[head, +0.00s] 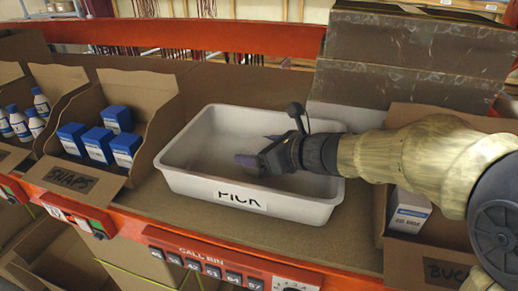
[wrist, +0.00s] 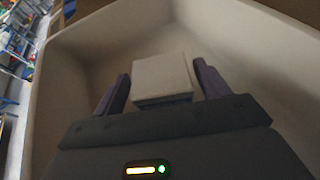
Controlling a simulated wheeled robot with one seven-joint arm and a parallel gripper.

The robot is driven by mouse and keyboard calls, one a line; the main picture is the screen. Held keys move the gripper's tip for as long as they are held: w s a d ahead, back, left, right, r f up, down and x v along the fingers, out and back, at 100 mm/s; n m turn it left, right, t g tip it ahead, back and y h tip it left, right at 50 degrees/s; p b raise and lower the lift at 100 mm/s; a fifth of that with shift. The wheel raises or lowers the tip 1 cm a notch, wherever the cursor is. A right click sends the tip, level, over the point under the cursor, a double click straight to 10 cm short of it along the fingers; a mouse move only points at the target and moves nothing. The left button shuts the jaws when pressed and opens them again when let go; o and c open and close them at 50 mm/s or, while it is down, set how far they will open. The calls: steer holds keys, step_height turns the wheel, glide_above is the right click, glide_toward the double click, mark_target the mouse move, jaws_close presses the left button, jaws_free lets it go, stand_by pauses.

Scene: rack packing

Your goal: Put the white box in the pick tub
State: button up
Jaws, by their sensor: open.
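The pick tub (head: 225,195) is a pale grey-white open tub with a PICK label, in the middle of the head view. My gripper (head: 262,152) is inside it, reaching in from the right. In the wrist view my gripper (wrist: 161,82) is open, with one dark purple finger on each side of a white box (wrist: 162,80). The box sits inside the tub, with small gaps showing between it and the fingers. In the head view I cannot make out this box; my gripper appears to hide it.
A cardboard bin marked SNAPS (head: 75,180) with several blue-and-white boxes (head: 98,145) stands left of the tub. A cardboard bin (head: 415,255) to the right holds a white-and-blue box (head: 408,212). An orange rail (head: 215,270) runs along the front.

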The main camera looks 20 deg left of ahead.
steer(key=shift+d+r, duration=0.1)
steer(key=b+v, duration=0.2)
steer(key=v, duration=0.9)
steer(key=shift+d+r, duration=0.15)
steer(key=shift+d, duration=0.15)
steer(key=shift+r, duration=0.1)
